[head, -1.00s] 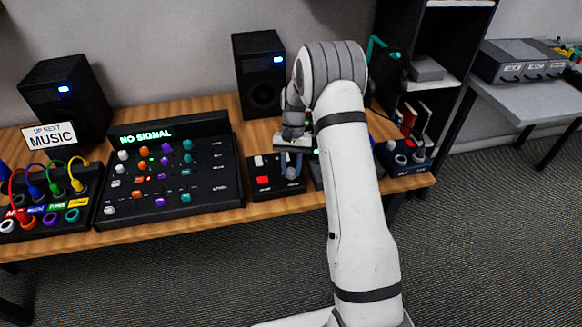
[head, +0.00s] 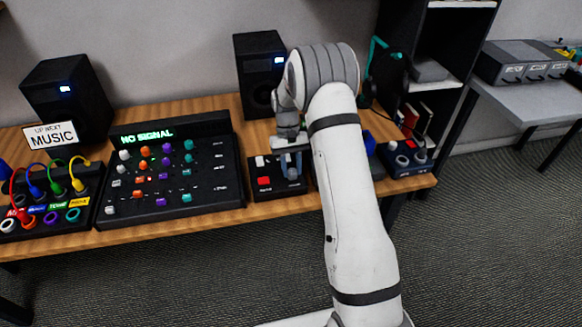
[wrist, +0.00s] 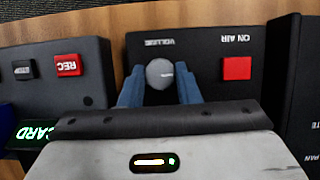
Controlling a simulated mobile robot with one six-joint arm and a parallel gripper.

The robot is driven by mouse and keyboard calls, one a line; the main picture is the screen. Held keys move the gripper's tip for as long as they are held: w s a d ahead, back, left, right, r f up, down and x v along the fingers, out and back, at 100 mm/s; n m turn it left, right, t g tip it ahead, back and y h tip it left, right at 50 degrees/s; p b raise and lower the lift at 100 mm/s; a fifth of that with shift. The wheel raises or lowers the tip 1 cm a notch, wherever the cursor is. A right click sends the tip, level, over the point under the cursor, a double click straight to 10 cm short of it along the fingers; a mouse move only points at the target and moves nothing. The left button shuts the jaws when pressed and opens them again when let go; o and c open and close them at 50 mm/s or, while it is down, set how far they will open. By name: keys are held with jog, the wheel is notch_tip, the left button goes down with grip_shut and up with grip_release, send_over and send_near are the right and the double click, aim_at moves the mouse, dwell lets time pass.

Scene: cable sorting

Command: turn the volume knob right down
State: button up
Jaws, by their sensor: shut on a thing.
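The volume knob (wrist: 160,73) is a round grey knob on a small black box (wrist: 204,48), beside the upside-down label VOLUME in the wrist view. My gripper (wrist: 160,86) has its two blue fingers on either side of the knob and is shut on it. In the head view my gripper (head: 291,172) reaches down onto the right part of the same box (head: 266,192). The knob's pointer mark cannot be made out clearly.
A red ON AIR button (wrist: 237,68) sits close beside the knob. A black box with a red REC button (wrist: 69,65) stands next to it. The mixer (head: 170,208) reading NO SIGNAL is to the left in the head view. A speaker (head: 260,100) stands behind.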

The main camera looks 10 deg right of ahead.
jog(key=o, duration=1)
jog(key=shift+c, duration=0.2)
jog(key=v, duration=0.7)
jog(key=shift+r, duration=0.4)
jog(key=shift+w, duration=0.15)
